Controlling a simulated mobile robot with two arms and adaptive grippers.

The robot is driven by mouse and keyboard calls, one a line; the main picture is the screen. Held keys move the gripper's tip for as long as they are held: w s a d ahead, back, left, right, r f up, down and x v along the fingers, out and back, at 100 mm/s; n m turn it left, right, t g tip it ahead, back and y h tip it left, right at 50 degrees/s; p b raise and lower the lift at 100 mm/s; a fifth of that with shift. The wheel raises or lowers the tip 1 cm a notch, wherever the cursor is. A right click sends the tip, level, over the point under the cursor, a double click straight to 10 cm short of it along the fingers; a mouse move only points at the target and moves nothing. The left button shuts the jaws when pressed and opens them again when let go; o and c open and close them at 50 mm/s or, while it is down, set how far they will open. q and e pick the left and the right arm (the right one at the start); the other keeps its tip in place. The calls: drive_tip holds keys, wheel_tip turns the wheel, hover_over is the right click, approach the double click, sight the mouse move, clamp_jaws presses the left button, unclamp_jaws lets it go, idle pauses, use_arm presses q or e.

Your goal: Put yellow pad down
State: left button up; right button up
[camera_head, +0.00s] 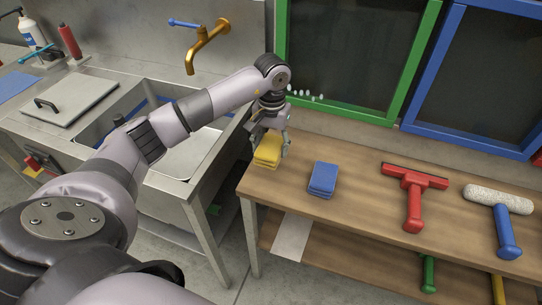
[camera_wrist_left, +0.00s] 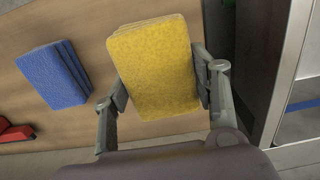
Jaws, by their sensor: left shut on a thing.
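The yellow pad (camera_head: 267,150) is at the left end of the wooden table (camera_head: 345,208) in the head view, beside the blue pad. My left gripper (camera_head: 271,139) reaches down over it, with its fingers at the pad's sides. In the left wrist view the yellow pad (camera_wrist_left: 153,66) lies between the two fingers of my left gripper (camera_wrist_left: 160,88), which is shut on it. Whether the pad's underside touches the tabletop cannot be told. My right gripper is not in view.
A blue pad (camera_head: 322,179) lies just right of the yellow one. A red squeegee (camera_head: 413,196) and a blue-handled roller (camera_head: 503,225) lie further right. A metal sink (camera_head: 190,158) stands left of the table. Bare tabletop lies around the blue pad.

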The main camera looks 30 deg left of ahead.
use_arm(q)
drive_tip(key=shift+f, duration=0.55)
wheel_tip(320, 180, down, 3)
drive_tip(key=shift+f+p, duration=0.2)
drive_tip(key=shift+p, duration=0.1)
drive_tip(key=shift+f, duration=0.3)
drive_tip(key=shift+f, duration=0.2)
drive_tip(key=o, duration=1.1)
drive_tip(key=shift+r, duration=0.1)
drive_tip(key=shift+r, duration=0.1)
